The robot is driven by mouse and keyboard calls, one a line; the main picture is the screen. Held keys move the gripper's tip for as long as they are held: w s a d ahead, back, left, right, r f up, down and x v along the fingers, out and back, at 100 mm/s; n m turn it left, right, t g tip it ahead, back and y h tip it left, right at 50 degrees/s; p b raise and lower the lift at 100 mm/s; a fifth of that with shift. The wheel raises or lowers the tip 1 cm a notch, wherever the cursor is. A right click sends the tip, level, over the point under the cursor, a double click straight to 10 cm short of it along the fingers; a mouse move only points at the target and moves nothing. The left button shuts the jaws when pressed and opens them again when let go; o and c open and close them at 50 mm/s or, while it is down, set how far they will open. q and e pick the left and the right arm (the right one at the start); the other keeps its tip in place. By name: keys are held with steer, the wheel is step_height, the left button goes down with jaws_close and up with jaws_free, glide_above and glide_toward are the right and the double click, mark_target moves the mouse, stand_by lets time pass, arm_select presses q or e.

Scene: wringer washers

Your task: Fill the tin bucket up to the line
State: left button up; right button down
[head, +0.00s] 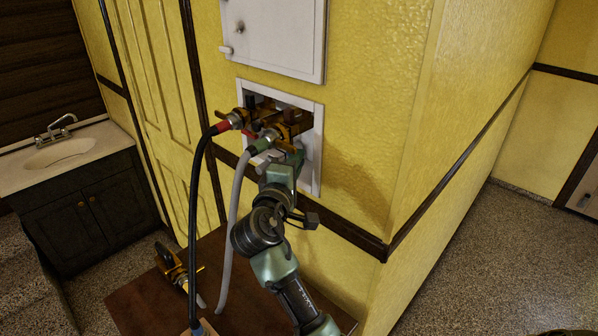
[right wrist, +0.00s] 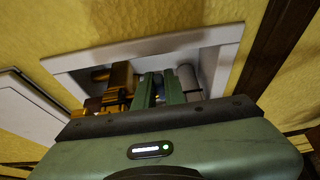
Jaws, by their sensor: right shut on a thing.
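The tin bucket is not visible in either view. Brass valves (head: 285,123) sit in a white recessed wall box (head: 318,145). A black hose (head: 193,190) with a red end and a grey hose (head: 234,200) with a green end join them. A red lever (head: 250,137) shows at the left valve. My right gripper (head: 292,156) reaches into the lower right of the box. In the right wrist view its green fingers (right wrist: 158,90) are shut on a small, dark bluish valve part, mostly hidden between them. My left gripper is not in view.
A brown surface (head: 130,298) below bears another brass fitting (head: 178,268) with a black handle. A white cabinet (head: 275,35) is above the wall box. A sink (head: 60,152) stands at left. The speckled floor (head: 490,260) at right is clear.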

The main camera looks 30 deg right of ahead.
steer(key=shift+w+a+m+g+h+b, duration=0.1)
steer(key=shift+a+m+g+h+b, duration=0.1)
steer(key=shift+m+g+h+b, duration=0.5)
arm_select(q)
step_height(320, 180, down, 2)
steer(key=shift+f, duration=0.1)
arm_select(e)
steer(key=shift+r+g, duration=0.15)
steer(key=shift+g, duration=0.25)
steer(key=shift+h, duration=0.3)
steer(key=c, duration=1.5)
jaws_free()
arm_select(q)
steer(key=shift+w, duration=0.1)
arm_select(e)
steer(key=shift+w+d, duration=0.1)
steer(key=shift+d, duration=0.05)
